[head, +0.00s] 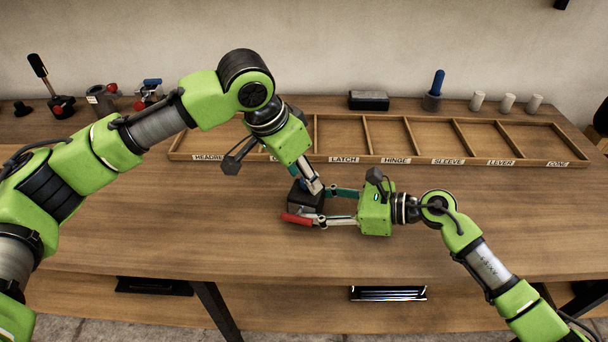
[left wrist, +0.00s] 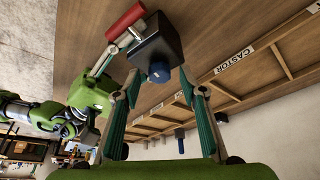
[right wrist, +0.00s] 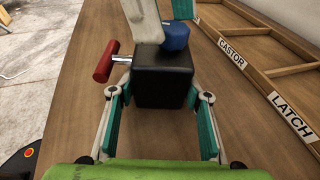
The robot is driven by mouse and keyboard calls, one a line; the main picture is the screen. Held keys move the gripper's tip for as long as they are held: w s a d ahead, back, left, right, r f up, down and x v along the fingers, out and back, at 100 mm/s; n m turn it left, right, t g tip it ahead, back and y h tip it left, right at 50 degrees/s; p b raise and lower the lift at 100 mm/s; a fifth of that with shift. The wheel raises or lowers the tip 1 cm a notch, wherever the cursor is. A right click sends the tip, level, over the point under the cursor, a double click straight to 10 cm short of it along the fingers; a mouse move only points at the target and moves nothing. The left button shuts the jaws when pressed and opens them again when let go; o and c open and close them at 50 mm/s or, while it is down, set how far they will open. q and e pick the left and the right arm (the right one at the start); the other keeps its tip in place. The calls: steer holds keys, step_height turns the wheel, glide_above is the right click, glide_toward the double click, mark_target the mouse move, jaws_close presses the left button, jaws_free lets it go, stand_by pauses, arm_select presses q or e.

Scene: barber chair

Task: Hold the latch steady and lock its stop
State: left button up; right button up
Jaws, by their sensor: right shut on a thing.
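The latch is a black block (head: 301,200) with a red handle (head: 296,218) on a metal rod, resting on the bench. Its blue stop knob (right wrist: 176,37) sits on top and also shows in the left wrist view (left wrist: 158,72). My right gripper (head: 324,206) is shut on the black block, one finger on each side, as the right wrist view (right wrist: 160,98) shows. My left gripper (head: 316,187) points down from above. Its fingers are apart, one to each side of the blue knob in the left wrist view (left wrist: 161,84); I cannot tell whether they touch it.
A shallow wooden tray (head: 335,160) with labelled compartments lies behind the latch. A black box (head: 368,100), a blue-handled part (head: 435,90) and several white cylinders (head: 507,103) stand at the back. More hardware (head: 62,105) stands back left. The bench front is clear.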

arm_select(q)
steer(key=shift+w+d+f, duration=0.1)
steer(key=shift+d+f, duration=0.05)
steer(key=shift+f, duration=0.35)
jaws_close()
